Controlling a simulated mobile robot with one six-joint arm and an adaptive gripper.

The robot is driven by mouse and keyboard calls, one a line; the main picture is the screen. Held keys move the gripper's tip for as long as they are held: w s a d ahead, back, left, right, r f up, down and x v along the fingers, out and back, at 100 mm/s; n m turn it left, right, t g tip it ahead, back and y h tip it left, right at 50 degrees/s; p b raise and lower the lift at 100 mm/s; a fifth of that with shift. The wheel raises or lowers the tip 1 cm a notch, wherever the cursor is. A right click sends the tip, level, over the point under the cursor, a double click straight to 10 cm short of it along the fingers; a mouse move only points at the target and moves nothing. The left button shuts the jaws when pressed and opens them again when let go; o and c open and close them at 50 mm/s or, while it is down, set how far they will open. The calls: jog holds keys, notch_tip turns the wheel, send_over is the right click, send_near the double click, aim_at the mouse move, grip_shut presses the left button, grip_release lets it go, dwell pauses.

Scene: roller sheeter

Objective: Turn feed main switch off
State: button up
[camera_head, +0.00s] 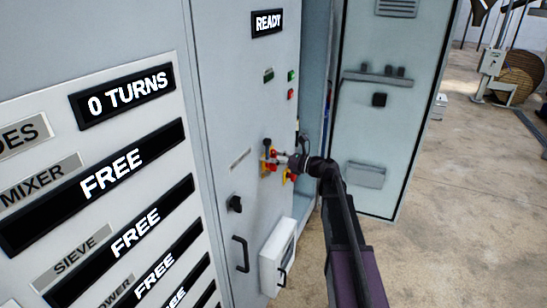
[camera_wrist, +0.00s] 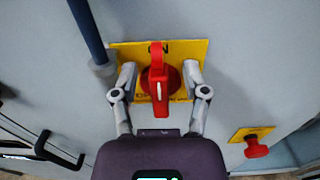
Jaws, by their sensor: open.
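A red rotary switch (camera_wrist: 160,80) sits on a yellow plate (camera_wrist: 124,53) in the wrist view. Its handle stands upright in the picture, and the lettering at the plate's top, partly covered by the handle, seems to read "ON". My gripper (camera_wrist: 160,78) is open, with one finger on each side of the red switch. I cannot tell whether the fingers touch it. In the head view my gripper (camera_head: 276,158) is at the grey cabinet front, partly covering the red and yellow switch (camera_head: 270,167).
A red push button (camera_wrist: 257,149) on a yellow plate is at the lower right. A blue rod (camera_wrist: 88,30) rises close beside the left finger. In the head view, a black knob (camera_head: 235,204), a handle (camera_head: 241,254) and a white box (camera_head: 278,258) are below. An open cabinet door (camera_head: 385,130) stands right.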

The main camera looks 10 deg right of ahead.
jog(key=shift+w+a, duration=0.3)
jog(key=shift+a, duration=0.05)
grip_shut()
